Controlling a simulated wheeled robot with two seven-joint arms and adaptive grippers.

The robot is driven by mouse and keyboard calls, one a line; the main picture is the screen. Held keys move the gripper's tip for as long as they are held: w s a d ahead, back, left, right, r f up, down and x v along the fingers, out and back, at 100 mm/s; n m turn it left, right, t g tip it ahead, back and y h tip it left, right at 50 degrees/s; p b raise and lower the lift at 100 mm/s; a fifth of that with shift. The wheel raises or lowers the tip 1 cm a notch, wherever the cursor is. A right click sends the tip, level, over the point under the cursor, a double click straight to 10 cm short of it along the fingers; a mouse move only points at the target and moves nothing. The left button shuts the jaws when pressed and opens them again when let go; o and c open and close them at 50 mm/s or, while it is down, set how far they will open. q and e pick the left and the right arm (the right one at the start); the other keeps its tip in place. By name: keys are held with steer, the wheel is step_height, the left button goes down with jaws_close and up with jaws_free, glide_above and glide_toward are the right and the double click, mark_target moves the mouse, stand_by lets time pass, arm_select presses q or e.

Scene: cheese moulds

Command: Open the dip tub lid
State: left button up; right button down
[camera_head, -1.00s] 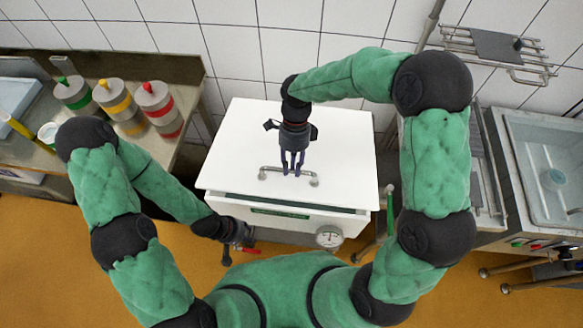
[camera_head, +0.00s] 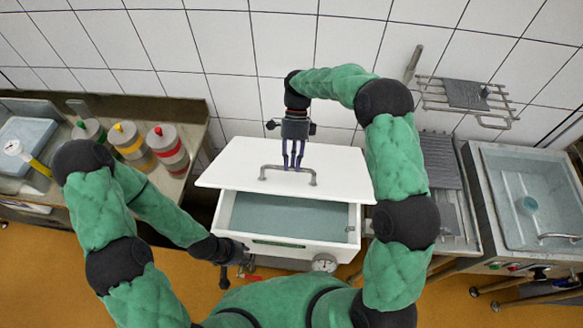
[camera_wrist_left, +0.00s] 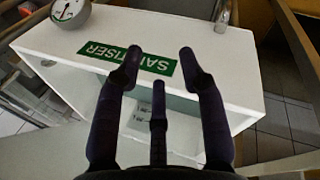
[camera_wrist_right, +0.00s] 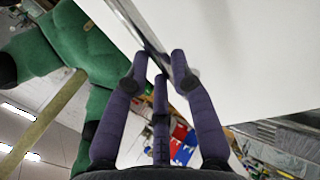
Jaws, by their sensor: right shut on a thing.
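The white dip tub (camera_head: 341,252) stands in the middle of the head view, and bluish liquid (camera_head: 285,215) shows inside. Its white lid (camera_head: 232,165) is partly raised, tilted up from the front. My right gripper (camera_head: 292,165) is shut on the grey bar handle (camera_head: 270,168) on top of the lid; the handle bar also passes by its fingers (camera_wrist_right: 158,62) in the right wrist view. My left gripper (camera_head: 243,258) is low at the tub's front left, its fingers (camera_wrist_left: 160,55) apart and empty before the green label (camera_wrist_left: 128,60) on the tub front.
A round gauge (camera_head: 324,263) is on the tub front. Several banded grey moulds (camera_head: 168,147) stand on the left bench. A water-filled sink (camera_head: 535,195) is at the right, with a wall rack (camera_head: 465,95) above. The tiled wall is close behind the lid.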

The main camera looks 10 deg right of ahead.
arm_select(q)
steer(key=shift+r, duration=0.45)
